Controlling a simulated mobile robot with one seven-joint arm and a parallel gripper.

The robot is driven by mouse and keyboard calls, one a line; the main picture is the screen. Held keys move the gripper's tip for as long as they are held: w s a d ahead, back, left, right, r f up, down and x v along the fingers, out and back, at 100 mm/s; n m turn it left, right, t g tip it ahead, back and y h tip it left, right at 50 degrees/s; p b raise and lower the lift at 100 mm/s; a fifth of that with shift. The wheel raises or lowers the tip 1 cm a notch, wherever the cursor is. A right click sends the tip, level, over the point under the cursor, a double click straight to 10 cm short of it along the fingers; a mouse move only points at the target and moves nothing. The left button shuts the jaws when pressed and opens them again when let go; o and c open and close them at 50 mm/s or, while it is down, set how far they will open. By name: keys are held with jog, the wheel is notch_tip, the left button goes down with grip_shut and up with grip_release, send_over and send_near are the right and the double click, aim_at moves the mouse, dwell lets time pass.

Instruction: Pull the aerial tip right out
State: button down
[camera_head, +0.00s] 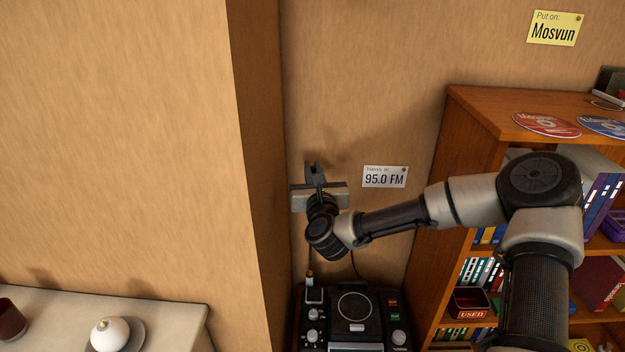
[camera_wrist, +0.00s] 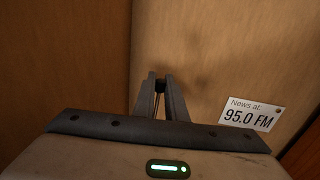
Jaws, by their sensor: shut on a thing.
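The radio (camera_head: 355,320) is a black and grey set with silver knobs and a round dial, standing at the bottom middle of the head view. Its thin aerial (camera_head: 309,274) rises from the left of its top, up behind my wrist. My gripper (camera_head: 314,170) is high above the radio, close to the wall. In the wrist view my gripper (camera_wrist: 159,84) is shut on the aerial tip, with a thin rod (camera_wrist: 157,104) showing between the fingers. The tip itself is mostly hidden by the fingers.
A note reading 95.0 FM (camera_head: 384,177) is on the wall right of my gripper. A wall corner (camera_head: 262,180) stands close on the left. A wooden bookshelf (camera_head: 470,115) with discs on top is at the right. A pale cabinet (camera_head: 180,312) is at lower left.

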jog(key=shift+r, duration=0.4)
jog(key=c, duration=1.8)
grip_release()
jog(key=shift+o, duration=0.2)
jog(key=shift+s+d, duration=0.1)
jog(key=shift+s, duration=0.45)
jog(key=s+d+p, duration=0.2)
jog(key=s, duration=1.4)
jog(key=shift+d+p, duration=0.25)
jog(key=shift+p, duration=0.05)
